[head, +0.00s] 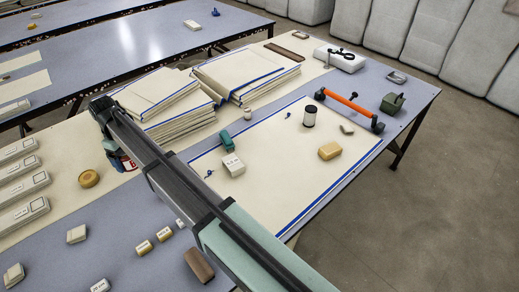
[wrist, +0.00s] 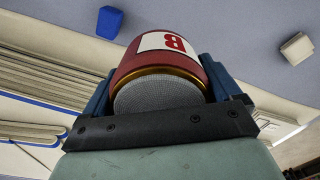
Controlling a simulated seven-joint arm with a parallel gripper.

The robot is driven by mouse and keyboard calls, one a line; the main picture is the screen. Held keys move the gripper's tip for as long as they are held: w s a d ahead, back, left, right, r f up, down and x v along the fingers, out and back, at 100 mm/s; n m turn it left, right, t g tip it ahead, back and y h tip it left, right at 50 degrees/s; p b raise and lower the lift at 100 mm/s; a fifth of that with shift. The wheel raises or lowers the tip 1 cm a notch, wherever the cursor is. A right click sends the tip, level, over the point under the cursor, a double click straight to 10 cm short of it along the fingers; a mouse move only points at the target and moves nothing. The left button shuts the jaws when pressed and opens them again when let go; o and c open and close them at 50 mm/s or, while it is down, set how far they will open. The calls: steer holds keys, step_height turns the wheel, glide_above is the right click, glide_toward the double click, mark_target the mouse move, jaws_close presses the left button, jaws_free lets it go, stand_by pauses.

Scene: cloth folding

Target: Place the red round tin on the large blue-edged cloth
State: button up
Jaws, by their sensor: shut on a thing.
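The red round tin (wrist: 150,68), with a white label and a gold rim, is between the fingers of my gripper (wrist: 165,82) in the wrist view. My gripper is shut on it. In the head view, my gripper (head: 115,158) is at the left, beside the cloth stacks, and my arm hides most of the tin. The large blue-edged cloth (head: 285,178) lies flat on the table to the right of the gripper, its near left part hidden behind my arm.
Folded cloth stacks (head: 170,110) lie behind.

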steer(key=w+d+m, duration=0.2)
steer(key=w+d, duration=1)
steer(key=n, duration=0.2)
glide_above(268, 143)
steer(key=shift+w+f, duration=0.1)
steer(key=shift+f, duration=4.6)
steer(key=shift+f, duration=0.1)
steer(key=o, duration=1.2)
